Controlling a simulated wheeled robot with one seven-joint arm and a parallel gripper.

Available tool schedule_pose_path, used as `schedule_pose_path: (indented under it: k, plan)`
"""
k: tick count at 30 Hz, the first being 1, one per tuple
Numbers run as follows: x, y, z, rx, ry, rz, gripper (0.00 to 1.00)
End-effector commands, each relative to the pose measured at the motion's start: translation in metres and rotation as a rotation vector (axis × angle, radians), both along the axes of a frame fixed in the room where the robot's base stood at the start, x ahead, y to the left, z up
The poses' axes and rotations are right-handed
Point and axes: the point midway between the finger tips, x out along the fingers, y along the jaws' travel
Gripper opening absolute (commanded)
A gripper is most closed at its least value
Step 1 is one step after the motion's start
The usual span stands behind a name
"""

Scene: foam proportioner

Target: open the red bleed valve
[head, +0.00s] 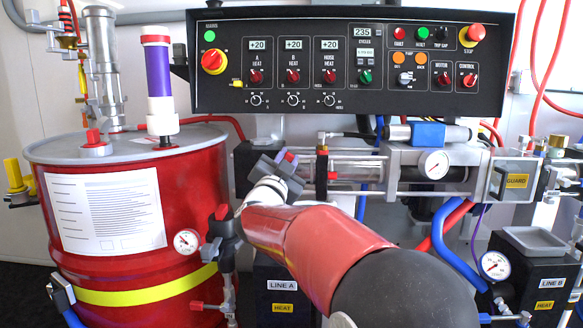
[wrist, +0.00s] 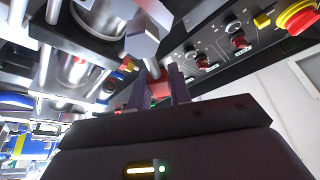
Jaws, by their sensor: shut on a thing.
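My gripper (head: 289,158) is in front of the pump section, below the control panel and right of the red drum. In the wrist view its two purple fingers (wrist: 160,88) are closed around a small red handle (wrist: 154,70), which looks like the red bleed valve. The handle sits between the fingertips, beside a pale hexagonal fitting (wrist: 143,42).
The black control panel (head: 350,100) hangs just above my gripper. The red drum (head: 120,220) stands left.

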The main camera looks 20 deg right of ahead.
Motion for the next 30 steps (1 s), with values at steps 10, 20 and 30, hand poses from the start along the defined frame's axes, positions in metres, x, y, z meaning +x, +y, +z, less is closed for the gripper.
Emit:
schedule_pose_path:
  k: [10, 20, 30]
  plan:
    - [0.005, 0.017, 0.005, -0.298, 0.099, 0.004, 0.0]
    - [0.009, 0.028, 0.007, -0.492, 0.163, 0.004, 0.0]
    - [0.011, 0.032, 0.008, -0.567, 0.188, 0.003, 0.0]
